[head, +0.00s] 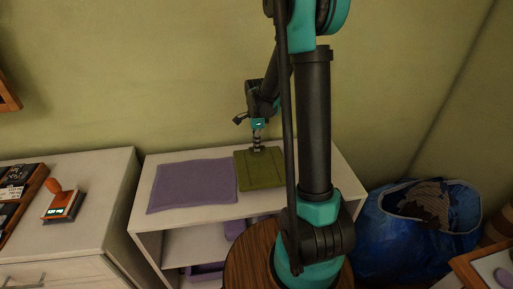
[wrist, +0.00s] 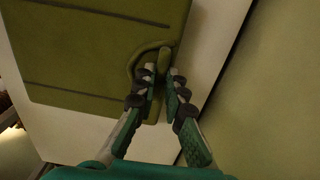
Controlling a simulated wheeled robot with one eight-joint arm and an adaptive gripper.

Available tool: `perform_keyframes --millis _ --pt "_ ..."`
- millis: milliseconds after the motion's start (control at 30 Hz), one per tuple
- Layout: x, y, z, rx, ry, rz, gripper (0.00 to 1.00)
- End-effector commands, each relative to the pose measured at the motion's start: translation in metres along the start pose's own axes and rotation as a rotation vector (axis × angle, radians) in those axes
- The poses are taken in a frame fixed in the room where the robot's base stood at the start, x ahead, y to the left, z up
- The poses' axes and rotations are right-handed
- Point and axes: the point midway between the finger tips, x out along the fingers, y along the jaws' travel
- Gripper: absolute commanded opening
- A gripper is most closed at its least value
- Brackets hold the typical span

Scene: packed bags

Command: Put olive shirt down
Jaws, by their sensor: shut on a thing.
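The olive shirt (head: 259,171) is a flat folded piece on the white shelf top, right of a purple cloth, in the head view. In the wrist view the olive shirt (wrist: 95,50) fills the upper left, with a small bunched fold at its edge. My gripper (head: 257,149) is at the shirt's far edge, pointing down. In the wrist view my gripper (wrist: 168,72) is shut on that fold. The shirt looks level and on or very close to the shelf top; I cannot tell if it touches fully. My arm hides the area to its right.
The purple cloth (head: 193,185) lies flat on the white shelf unit (head: 147,215), close beside the shirt. A cabinet (head: 100,208) with a stamp-like object (head: 62,202) stands at left. A blue bag (head: 395,235) is on the right. A round wooden top (head: 243,262) is in front.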

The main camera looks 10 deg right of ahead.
Motion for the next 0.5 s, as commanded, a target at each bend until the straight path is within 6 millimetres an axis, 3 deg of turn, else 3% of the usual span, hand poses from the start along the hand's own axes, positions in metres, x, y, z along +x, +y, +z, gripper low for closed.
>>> perform_keyframes --millis 133,433,467,500 --pt "0.0139 0.0 0.0 0.0 0.0 0.0 0.0" --pt "0.0153 0.0002 0.0 0.0 0.0 0.0 0.0" --pt "0.0153 0.0002 0.0 0.0 0.0 0.0 0.13" --pt "0.0152 0.0002 0.0 0.0 0.0 0.0 0.18"
